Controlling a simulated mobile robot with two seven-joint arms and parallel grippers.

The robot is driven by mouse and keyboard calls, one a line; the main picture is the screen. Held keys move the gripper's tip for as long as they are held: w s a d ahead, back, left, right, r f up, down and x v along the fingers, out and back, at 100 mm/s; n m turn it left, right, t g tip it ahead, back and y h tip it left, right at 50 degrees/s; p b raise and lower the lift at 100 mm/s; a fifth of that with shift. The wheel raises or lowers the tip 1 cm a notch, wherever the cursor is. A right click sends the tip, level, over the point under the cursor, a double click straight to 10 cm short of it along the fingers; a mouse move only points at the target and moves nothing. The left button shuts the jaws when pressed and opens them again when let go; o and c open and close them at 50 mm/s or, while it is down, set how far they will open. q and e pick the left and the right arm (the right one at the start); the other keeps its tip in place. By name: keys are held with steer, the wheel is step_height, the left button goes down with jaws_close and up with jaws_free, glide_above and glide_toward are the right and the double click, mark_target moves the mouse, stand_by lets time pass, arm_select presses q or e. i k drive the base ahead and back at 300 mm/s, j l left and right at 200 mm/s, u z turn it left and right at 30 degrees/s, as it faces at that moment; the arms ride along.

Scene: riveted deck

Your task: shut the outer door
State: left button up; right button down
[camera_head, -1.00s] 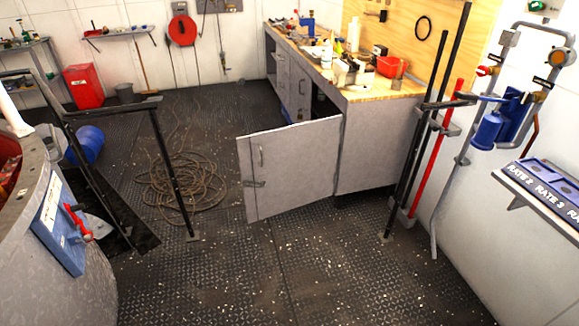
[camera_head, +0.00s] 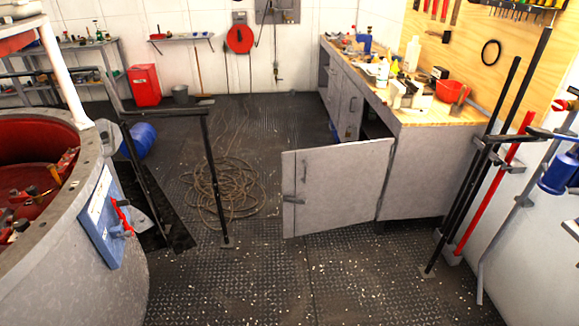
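The outer door (camera_head: 335,185) is a grey cabinet door at the near end of a workbench. It stands open, swung out to the left of the bench's end panel (camera_head: 432,165). A handle and a latch plate show near its left edge. A dark opening shows behind its top edge. Neither of my grippers shows in the head view.
A wooden-topped workbench (camera_head: 440,116) carries tools and a red tub (camera_head: 449,90). A coiled rope (camera_head: 225,188) lies on the floor left of the door. Black railing posts stand at left (camera_head: 215,180) and right (camera_head: 490,150). A round grey tank (camera_head: 60,240) fills the left. The deck before the door is clear.

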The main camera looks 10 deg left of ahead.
mark_target(341, 185)
steer(key=i+j, duration=0.1)
steer(key=i, duration=0.7)
steer(key=i+j, duration=0.1)
steer(key=i, duration=0.65)
